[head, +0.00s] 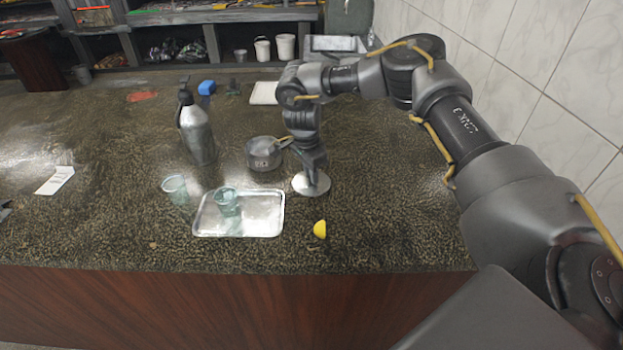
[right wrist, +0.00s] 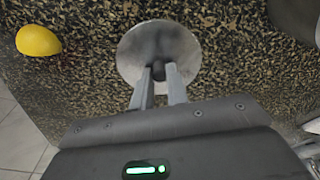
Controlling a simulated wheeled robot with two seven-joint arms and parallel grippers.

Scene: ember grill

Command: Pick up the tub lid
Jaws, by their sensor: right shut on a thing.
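The tub lid (head: 311,187) is a pale grey round disc on the dark speckled counter, right of the metal tray. My right gripper (head: 314,181) reaches down over it from above. In the right wrist view the lid (right wrist: 133,52) lies at the fingertips, and the gripper (right wrist: 158,72) is shut on the dark knob at its middle. I cannot tell whether the lid is touching the counter. My left gripper is not in view.
A yellow lemon half (head: 320,229) lies just in front of the lid. Left of it are a metal tray (head: 265,228) holding a greenish cup (head: 227,203), another cup (head: 175,189), a small grey pot (head: 263,155) and a metal bottle (head: 197,134). A tiled wall (head: 560,60) borders the right.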

